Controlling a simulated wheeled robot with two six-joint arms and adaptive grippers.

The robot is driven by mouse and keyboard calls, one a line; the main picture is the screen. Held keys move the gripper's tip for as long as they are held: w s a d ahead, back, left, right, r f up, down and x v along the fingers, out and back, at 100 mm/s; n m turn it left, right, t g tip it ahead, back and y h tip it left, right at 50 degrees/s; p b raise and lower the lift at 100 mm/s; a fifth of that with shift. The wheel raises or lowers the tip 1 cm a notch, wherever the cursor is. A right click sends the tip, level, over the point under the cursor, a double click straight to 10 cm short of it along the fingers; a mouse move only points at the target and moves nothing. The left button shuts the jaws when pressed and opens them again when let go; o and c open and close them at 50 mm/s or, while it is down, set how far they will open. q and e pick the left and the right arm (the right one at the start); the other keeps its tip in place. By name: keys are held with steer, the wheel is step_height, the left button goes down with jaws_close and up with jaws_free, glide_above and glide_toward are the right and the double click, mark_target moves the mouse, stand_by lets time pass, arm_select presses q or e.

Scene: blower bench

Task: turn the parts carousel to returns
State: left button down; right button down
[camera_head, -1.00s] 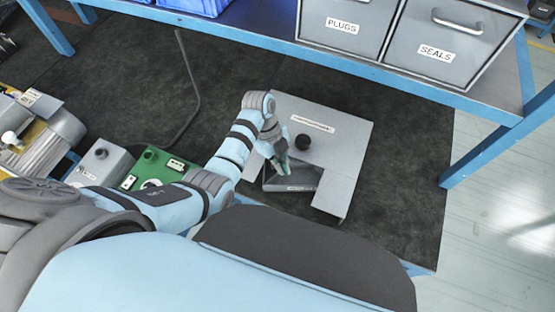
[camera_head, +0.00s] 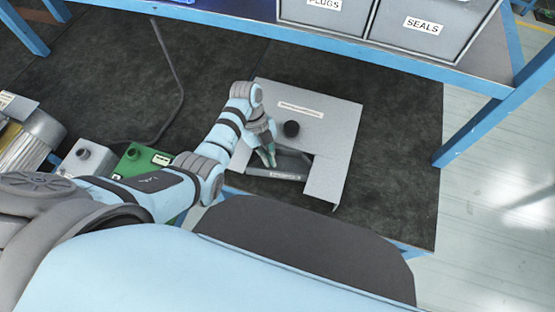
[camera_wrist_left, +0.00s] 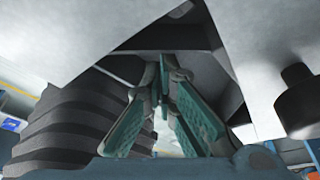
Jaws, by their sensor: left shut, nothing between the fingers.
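The parts carousel has a flat light-grey cover (camera_head: 335,125) with a dark round knob (camera_head: 291,128) and a cut-out at its front left. Inside the cut-out I see a grey inner part (camera_head: 292,163) of the carousel and a small label (camera_head: 285,175), too small to read. My left gripper (camera_head: 267,157) points down at the left side of the cut-out. Its fingers are shut and empty; whether they touch the carousel I cannot tell. In the left wrist view its green finger pads (camera_wrist_left: 163,88) meet between grey walls under the cover. My right gripper is not shown.
A green box (camera_head: 140,162), a grey box (camera_head: 87,160) and a motor-like part (camera_head: 33,140) stand left of my arm. A shelf with grey bins marked PLUGS and SEALS (camera_head: 420,30) runs behind. The dark mat (camera_head: 395,150) right of the carousel is clear.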

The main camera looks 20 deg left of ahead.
arm_select(q)
steer(key=shift+w+a+f, duration=0.1)
steer(key=shift+w+a, duration=0.1)
steer(key=shift+a, duration=0.35)
steer(key=shift+w+a, duration=0.2)
steer(key=shift+a, duration=0.3)
steer(key=shift+d, duration=0.1)
